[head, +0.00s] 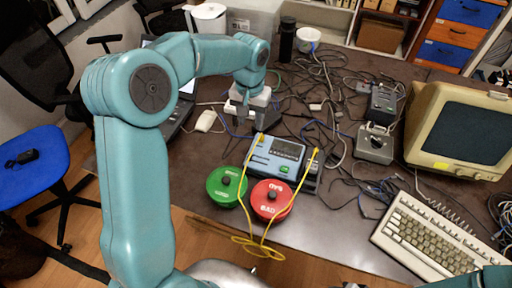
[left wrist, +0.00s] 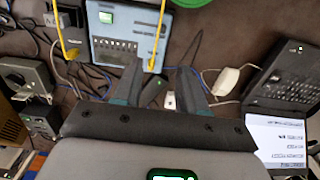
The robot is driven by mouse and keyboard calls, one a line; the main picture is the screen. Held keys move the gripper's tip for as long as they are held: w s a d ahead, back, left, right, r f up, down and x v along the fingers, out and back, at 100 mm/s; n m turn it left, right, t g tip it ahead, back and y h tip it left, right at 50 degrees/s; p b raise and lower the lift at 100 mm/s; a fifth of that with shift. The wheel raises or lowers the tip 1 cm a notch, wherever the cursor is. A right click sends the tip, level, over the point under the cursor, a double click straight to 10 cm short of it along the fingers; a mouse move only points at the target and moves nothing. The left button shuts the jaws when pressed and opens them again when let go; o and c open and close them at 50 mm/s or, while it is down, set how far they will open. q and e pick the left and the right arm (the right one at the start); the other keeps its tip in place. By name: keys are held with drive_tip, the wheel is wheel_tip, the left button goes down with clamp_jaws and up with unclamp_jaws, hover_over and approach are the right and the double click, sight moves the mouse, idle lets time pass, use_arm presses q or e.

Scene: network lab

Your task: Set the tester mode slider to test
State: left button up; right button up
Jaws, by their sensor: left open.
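The tester (head: 262,168) is a blue-grey box with a dark panel and a small green screen, lying on the dark table. In the left wrist view the tester (left wrist: 143,28) shows at the top, with rows of small marks on its face. I cannot make out which part is the mode slider or where it is set. My left gripper (head: 251,122) is open and empty, above the table just behind the tester in the head view. In the left wrist view the fingers of my left gripper (left wrist: 160,70) point toward the tester's edge, apart from each other. My right gripper is not visible.
Yellow cables (head: 245,200) run from both sides of the tester. A white mouse (head: 206,121) and a laptop (head: 186,100) are left; an old monitor (head: 412,130) and keyboard (head: 425,236) right. Loose cables clutter the back.

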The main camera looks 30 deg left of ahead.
sight(250, 156)
use_arm(q)
drive_tip(key=f, duration=0.5)
drive_tip(key=f+p, duration=0.1)
drive_tip(key=f, duration=1)
drive_tip(key=shift+s+p, duration=0.3)
drive_tip(key=shift+s, duration=0.05)
drive_tip(key=shift+s+a+r, duration=0.1)
drive_tip(key=shift+s+a, duration=0.05)
drive_tip(key=shift+s, duration=0.05)
drive_tip(key=shift+w, duration=0.1)
drive_tip(key=shift+c, duration=1.3)
drive_tip(key=shift+w, duration=0.1)
drive_tip(key=c, duration=0.5)
clamp_jaws()
